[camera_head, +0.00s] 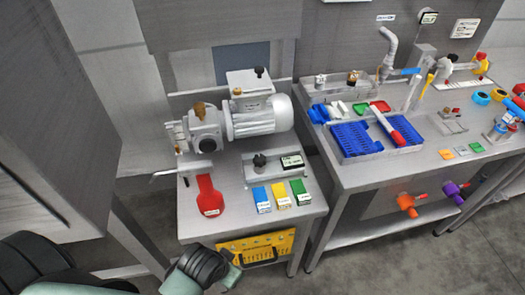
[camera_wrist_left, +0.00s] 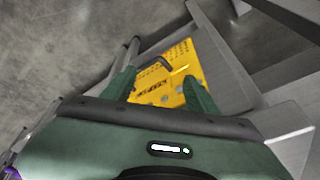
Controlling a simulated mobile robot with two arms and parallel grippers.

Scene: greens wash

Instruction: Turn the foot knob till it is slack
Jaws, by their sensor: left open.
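I cannot tell for sure which part is the foot knob. A small black knob (camera_head: 259,160) stands on a grey plate on the left bench, and no foot knob shows clearly under the bench. My left gripper (camera_wrist_left: 160,88) is open and empty, its two green fingers spread in the left wrist view. Past the fingers is a yellow perforated panel (camera_wrist_left: 178,88) with a dark handle (camera_wrist_left: 155,64). In the head view the left arm comes in at the bottom, left of this panel (camera_head: 262,246) under the bench. My right gripper is not in view.
A motor pump (camera_head: 255,118) and a red paddle-shaped piece (camera_head: 209,195) are on the left bench (camera_head: 226,226). The right bench holds a blue tray (camera_head: 352,140) and taps. A bench leg (camera_head: 303,247) stands right of the yellow panel. Grey floor is open at lower right.

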